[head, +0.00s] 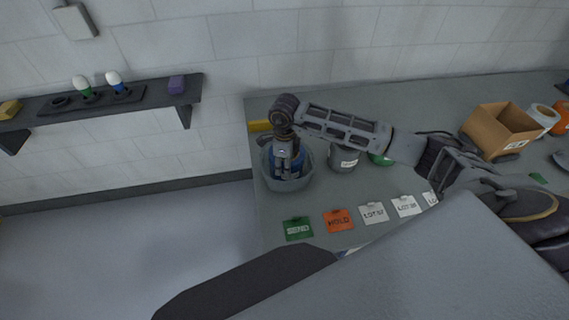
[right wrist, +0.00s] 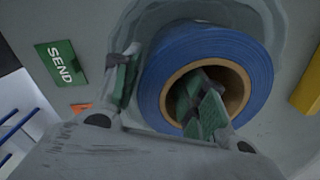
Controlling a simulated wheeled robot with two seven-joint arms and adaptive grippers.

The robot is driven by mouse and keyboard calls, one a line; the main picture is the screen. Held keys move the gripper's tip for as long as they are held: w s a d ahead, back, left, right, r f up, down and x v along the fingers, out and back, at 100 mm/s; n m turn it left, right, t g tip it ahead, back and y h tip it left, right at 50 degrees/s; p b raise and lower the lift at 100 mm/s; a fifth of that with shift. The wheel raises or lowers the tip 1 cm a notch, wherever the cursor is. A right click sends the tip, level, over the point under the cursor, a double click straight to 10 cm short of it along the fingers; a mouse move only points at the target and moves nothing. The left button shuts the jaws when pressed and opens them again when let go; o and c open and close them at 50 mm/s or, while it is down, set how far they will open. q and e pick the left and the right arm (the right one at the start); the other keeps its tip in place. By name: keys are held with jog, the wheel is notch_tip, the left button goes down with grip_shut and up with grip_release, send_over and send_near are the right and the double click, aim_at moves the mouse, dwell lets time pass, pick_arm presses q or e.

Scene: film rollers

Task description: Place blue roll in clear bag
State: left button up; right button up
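The blue roll (head: 287,160) is inside the clear bag (head: 268,178), a round, open translucent container at the counter's left end. The right wrist view shows the blue roll (right wrist: 245,60) with its brown core opening facing the camera and the bag's pale rim around it. My right gripper (head: 288,150) reaches down into the bag from above. In the wrist view the right gripper (right wrist: 160,78) looks open, with one green-padded finger in the core and the other outside the roll; gaps show beside the roll wall. My left gripper is out of view.
Green SEND (head: 298,229) and orange HOLD (head: 338,220) cards and several white lot cards lie in front. A grey canister (head: 344,157) stands right of the bag. An open cardboard box (head: 491,130) is farther right. A yellow block (head: 260,126) lies behind the bag.

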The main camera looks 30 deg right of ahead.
jog(key=shift+r, duration=0.1)
dwell(0.3)
notch_tip(320, 180, up, 10)
jog(key=shift+r+b, duration=0.25)
jog(key=shift+b, duration=0.6)
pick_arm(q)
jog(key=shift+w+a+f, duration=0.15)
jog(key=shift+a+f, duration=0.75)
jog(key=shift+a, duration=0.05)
pick_arm(e)
jog(key=shift+r, duration=0.65)
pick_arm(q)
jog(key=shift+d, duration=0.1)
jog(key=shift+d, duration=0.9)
